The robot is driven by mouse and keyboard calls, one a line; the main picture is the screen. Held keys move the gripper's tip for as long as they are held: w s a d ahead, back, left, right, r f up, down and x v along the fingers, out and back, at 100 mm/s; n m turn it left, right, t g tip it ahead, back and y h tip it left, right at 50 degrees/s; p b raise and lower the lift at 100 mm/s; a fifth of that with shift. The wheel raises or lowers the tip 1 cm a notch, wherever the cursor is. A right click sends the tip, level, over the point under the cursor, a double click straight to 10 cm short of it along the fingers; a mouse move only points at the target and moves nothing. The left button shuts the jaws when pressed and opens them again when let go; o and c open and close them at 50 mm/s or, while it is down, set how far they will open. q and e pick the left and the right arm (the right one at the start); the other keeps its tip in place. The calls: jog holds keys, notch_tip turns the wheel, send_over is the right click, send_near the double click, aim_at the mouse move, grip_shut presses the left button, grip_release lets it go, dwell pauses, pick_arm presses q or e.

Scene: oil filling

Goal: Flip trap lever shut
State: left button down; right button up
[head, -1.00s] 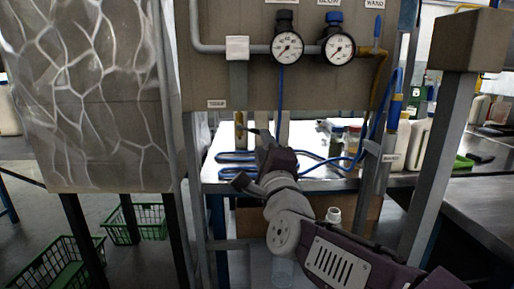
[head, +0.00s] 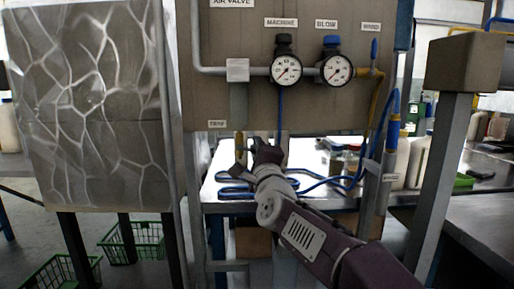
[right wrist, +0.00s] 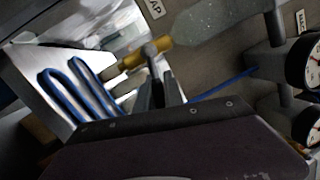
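The trap, a grey bowl (head: 238,105) under a square fitting, hangs on the left of the panel by the TRAP label (head: 217,124). A brass drain valve (head: 239,146) sits at its lower end. The right wrist view shows this brass valve (right wrist: 138,56) close up, with a small grey piece, perhaps the lever, across it; how it is turned is unclear. My right gripper (head: 255,146) is just right of the valve. In the wrist view its fingers (right wrist: 160,72) lie close together, with their tips at the valve; contact cannot be told. My left gripper is out of view.
Two gauges (head: 286,70) (head: 336,69) are on the panel, right of the trap. Blue hose (head: 235,184) lies on the metal table behind. A grey post (head: 446,150) stands at right and a marbled panel (head: 85,105) at left. Green baskets (head: 137,240) are on the floor.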

jog(key=r+n, duration=0.1)
jog(key=n, duration=0.1)
jog(key=shift+r+n+y+p, duration=0.15)
jog(key=shift+n+y+p, duration=0.15)
jog(key=shift+n+p, duration=0.1)
grip_shut()
jog(key=shift+n+g, duration=0.4)
jog(key=shift+n, duration=0.2)
jog(key=o, duration=0.7)
grip_release()
jog(key=shift+c, duration=0.2)
